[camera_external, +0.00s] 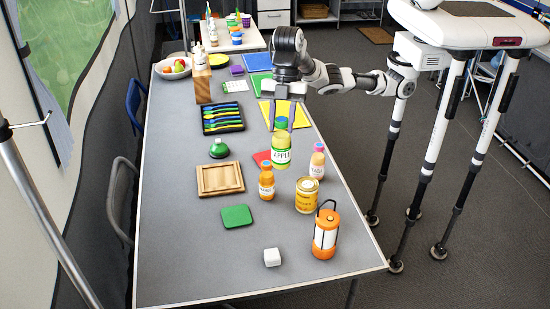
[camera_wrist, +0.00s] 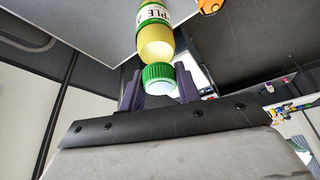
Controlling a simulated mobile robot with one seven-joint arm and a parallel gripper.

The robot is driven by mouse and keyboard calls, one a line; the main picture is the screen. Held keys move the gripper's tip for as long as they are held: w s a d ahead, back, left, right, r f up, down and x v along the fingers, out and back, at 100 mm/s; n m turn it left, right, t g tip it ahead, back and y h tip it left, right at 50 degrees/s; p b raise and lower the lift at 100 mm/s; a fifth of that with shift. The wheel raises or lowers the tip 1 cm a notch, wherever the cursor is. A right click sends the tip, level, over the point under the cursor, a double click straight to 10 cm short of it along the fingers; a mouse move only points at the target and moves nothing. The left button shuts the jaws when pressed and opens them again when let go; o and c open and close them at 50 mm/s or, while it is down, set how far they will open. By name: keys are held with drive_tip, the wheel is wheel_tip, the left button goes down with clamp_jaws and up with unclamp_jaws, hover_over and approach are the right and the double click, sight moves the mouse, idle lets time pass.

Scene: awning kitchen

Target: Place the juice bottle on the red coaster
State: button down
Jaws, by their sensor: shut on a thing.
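The apple juice bottle (camera_external: 281,154), yellow-green with a white APPLE label and green cap, is upright at the right middle of the table. My gripper (camera_external: 281,117) is above it, shut on its cap; the wrist view shows the green cap (camera_wrist: 158,74) between my two fingers (camera_wrist: 158,88). The bottle appears held above the table, though its exact height is hard to tell.
A wooden tray (camera_external: 220,179), green bell (camera_external: 218,149) and green coaster (camera_external: 237,216) lie to the left. The front-left table is clear.

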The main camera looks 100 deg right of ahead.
drive_tip(key=w+d+r+m+t+h, duration=0.15)
drive_tip(key=d+m, duration=0.35)
drive_tip(key=d, duration=1.9)
drive_tip(key=s+d+f+m+h, duration=0.15)
drive_tip(key=s+d+m, duration=0.3)
drive_tip(key=d, duration=0.75)
wheel_tip(320, 180, down, 26)
drive_tip(key=b, duration=0.2)
drive_tip(key=shift+a+r+n+t+y, duration=0.15)
drive_tip(key=shift+r+n+t+y, duration=0.15)
drive_tip(key=shift+n+t, duration=0.15)
drive_tip(key=shift+w+f, duration=0.1)
drive_tip(key=shift+f, duration=0.05)
drive_tip(key=c, duration=1)
unclamp_jaws()
